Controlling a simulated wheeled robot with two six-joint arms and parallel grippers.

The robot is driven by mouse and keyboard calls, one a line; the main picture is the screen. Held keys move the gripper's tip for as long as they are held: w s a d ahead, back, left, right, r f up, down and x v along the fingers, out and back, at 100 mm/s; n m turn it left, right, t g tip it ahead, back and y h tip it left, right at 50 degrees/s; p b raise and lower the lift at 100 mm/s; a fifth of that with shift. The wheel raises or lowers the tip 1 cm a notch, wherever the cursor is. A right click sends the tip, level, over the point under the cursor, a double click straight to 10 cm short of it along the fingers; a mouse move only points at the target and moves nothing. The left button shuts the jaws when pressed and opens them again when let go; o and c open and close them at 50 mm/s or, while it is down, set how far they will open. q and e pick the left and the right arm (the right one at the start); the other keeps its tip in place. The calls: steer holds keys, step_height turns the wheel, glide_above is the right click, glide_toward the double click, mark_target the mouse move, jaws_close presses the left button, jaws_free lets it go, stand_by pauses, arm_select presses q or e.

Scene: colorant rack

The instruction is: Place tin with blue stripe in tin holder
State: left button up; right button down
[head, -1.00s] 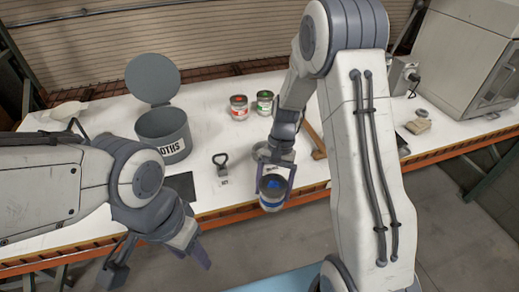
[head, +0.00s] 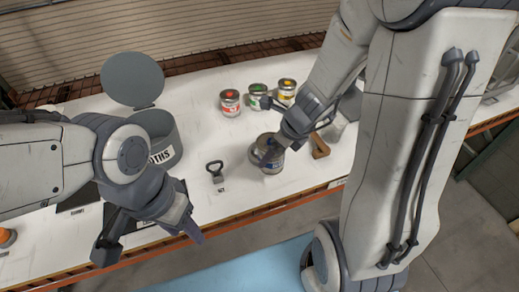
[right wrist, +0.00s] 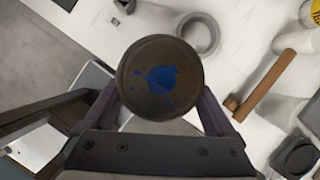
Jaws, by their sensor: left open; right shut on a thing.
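My right gripper (head: 270,147) is shut on a tin (head: 267,160) and holds it upright over the front part of the table. In the right wrist view the tin's dark lid (right wrist: 158,77) carries a blue paint splash and sits between the fingers. A grey round ring (right wrist: 198,34), which looks like the tin holder, lies on the table beyond the tin in that view. I cannot tell how high the tin hangs. My left gripper (head: 150,240) is open and empty at the table's front left.
Tins marked red (head: 230,103), green (head: 257,97) and yellow (head: 287,92) stand at the back. A grey bin (head: 160,128) with a raised lid stands left.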

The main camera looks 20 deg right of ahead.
steer(key=shift+w+d+r+m, duration=0.15)
steer(key=shift+d+r+m, duration=0.1)
steer(key=shift+m, duration=0.55)
steer(key=shift+w+f+t, duration=0.1)
steer(key=shift+w+t, duration=0.05)
steer(key=shift+t, duration=0.15)
arm_select(q)
steer(key=shift+w+f+b, duration=0.25)
steer(key=shift+f+b, duration=0.55)
steer(key=shift+b, duration=0.05)
steer(key=shift+w+f+b, duration=0.2)
steer(key=shift+f+b, duration=0.6)
arm_select(e)
steer(key=shift+h, duration=0.3)
steer(key=shift+w+d+f, duration=0.2)
steer(key=shift+w+f, duration=1.6)
steer(key=shift+w, duration=0.1)
steer(key=shift+w+d+f, duration=0.25)
steer(key=shift+w+f, duration=1.55)
steer(key=shift+w, duration=0.1)
steer(key=shift+w+d+f, duration=0.2)
steer(key=shift+w+f, duration=1.6)
steer(key=shift+w, duration=0.1)
steer(key=shift+f, duration=0.1)
